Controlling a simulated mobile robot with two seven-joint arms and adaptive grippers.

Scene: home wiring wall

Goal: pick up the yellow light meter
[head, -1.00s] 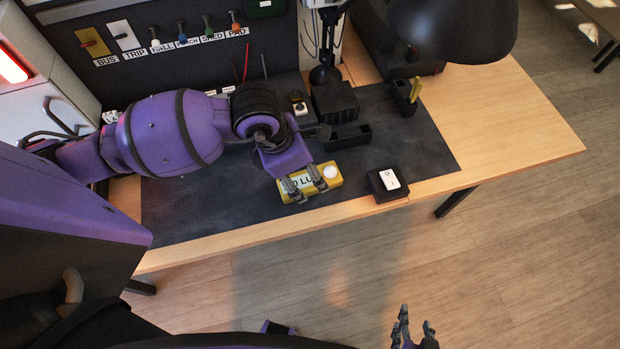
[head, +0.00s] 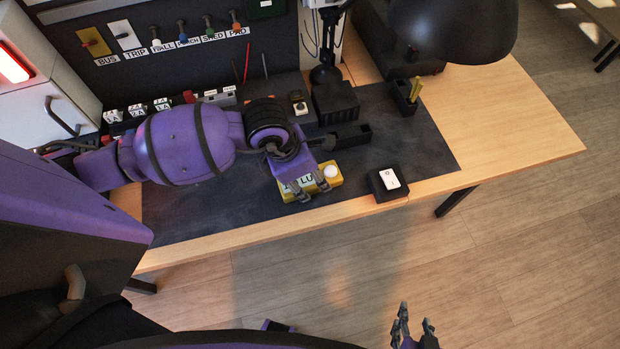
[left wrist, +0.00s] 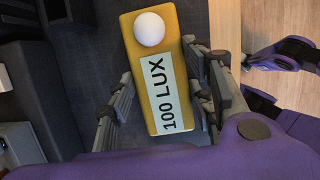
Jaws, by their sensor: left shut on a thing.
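The yellow light meter (head: 334,178) lies on the dark mat near the table's front edge, with a white dome at its right end. In the left wrist view the meter (left wrist: 140,50) shows its label "100 LUX". My left gripper (head: 312,196) is over the meter from above, its fingers on either side of the body and shut on it. In the left wrist view the left gripper (left wrist: 160,100) has a finger along each long side. The label is partly hidden by the gripper in the head view. My right gripper (head: 413,335) is at the bottom edge, away from the table; its opening is unclear.
A black box with a white rocker switch (head: 390,180) sits just right of the meter. Black holders (head: 352,136) stand behind it. A black lamp (head: 450,30) overhangs the back right. The table's right part (head: 510,125) is bare wood.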

